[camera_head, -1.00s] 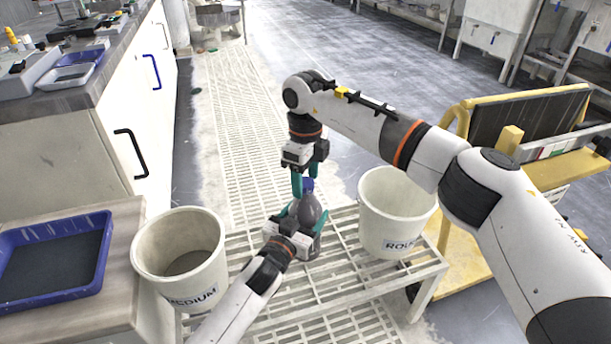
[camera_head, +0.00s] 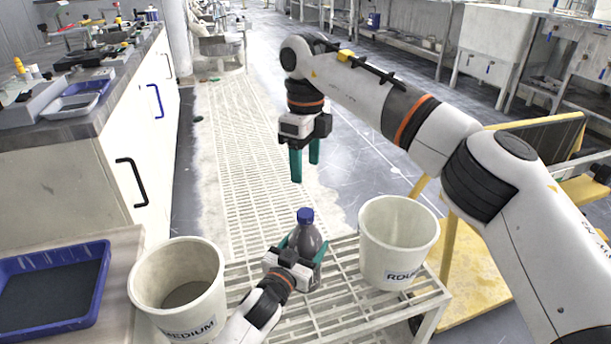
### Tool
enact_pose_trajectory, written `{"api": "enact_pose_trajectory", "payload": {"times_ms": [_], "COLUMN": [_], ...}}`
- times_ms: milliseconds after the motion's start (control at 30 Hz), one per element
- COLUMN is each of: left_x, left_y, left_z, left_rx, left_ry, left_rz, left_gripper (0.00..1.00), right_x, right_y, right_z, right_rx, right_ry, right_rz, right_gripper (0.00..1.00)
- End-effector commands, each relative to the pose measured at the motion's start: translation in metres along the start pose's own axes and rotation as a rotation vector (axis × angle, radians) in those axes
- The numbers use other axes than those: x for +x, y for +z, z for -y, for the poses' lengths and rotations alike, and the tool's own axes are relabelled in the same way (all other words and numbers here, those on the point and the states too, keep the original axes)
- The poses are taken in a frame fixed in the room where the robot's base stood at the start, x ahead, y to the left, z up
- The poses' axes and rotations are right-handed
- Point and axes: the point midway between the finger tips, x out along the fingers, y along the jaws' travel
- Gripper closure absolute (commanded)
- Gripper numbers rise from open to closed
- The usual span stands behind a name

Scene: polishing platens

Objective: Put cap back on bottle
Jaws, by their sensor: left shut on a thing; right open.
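A grey bottle (camera_head: 305,240) stands upright on the white slatted bench (camera_head: 345,318). The blue cap (camera_head: 305,216) sits on top of the bottle's neck. How tightly it is seated cannot be told. My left gripper (camera_head: 304,254) is shut around the bottle's body, with a teal finger on each side. My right gripper (camera_head: 306,164) is above the bottle, open and empty, its teal fingers pointing down and clear of the cap.
A bucket marked MEDIUM (camera_head: 180,318) stands left of the bottle, and a bucket marked ROUGH (camera_head: 373,262) stands right of it on the bench. A blue tray (camera_head: 92,312) lies on the left counter. A yellow cart (camera_head: 470,275) is at the right.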

Motion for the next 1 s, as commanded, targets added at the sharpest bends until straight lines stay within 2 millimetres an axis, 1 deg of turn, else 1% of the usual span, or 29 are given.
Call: {"api": "enact_pose_trajectory", "payload": {"times_ms": [100, 300, 333, 467, 733, 800, 867, 967, 1000], "left_x": [0.0, 0.0, 0.0, 0.0, 0.0, -0.003, -0.009, -0.024, -0.032], "left_y": [-0.001, 0.0, 0.0, 0.0, 0.0, 0.0, 0.0, 0.002, 0.002], "left_z": [0.0, 0.0, 0.0, 0.0, 0.0, 0.0, 0.0, -0.001, 0.0], "left_rx": [0.0, 0.0, 0.0, 0.0, 0.0, 0.0, -0.001, -0.002, -0.003], "left_ry": [0.0, 0.0, 0.0, 0.0, 0.0, 0.0, 0.0, 0.001, 0.001], "left_rz": [-0.001, -0.001, -0.001, -0.001, 0.0, -0.001, -0.002, -0.003, -0.003], "left_gripper": [0.94, 0.94, 0.27, 0.06, 0.05, 0.05, 0.05, 0.05, 0.05], "right_x": [-0.004, -0.003, -0.003, -0.003, -0.003, -0.005, -0.008, -0.016, -0.02], "right_y": [0.0, 0.0, 0.0, 0.0, 0.0, 0.0, 0.0, 0.0, 0.0], "right_z": [0.0, 0.0, 0.0, 0.0, 0.0, 0.0, 0.0, 0.0, 0.0], "right_rx": [-0.001, 0.0, 0.0, 0.0, 0.0, 0.0, 0.0, 0.0, 0.0], "right_ry": [0.0, 0.0, 0.0, 0.0, 0.0, 0.0, 0.0, 0.0, 0.0], "right_rz": [0.0, 0.0, 0.0, 0.0, 0.0, 0.0, 0.0, 0.0, 0.0], "right_gripper": [0.41, 0.41, 0.41, 0.41, 0.41, 0.41, 0.41, 0.41, 0.41]}}
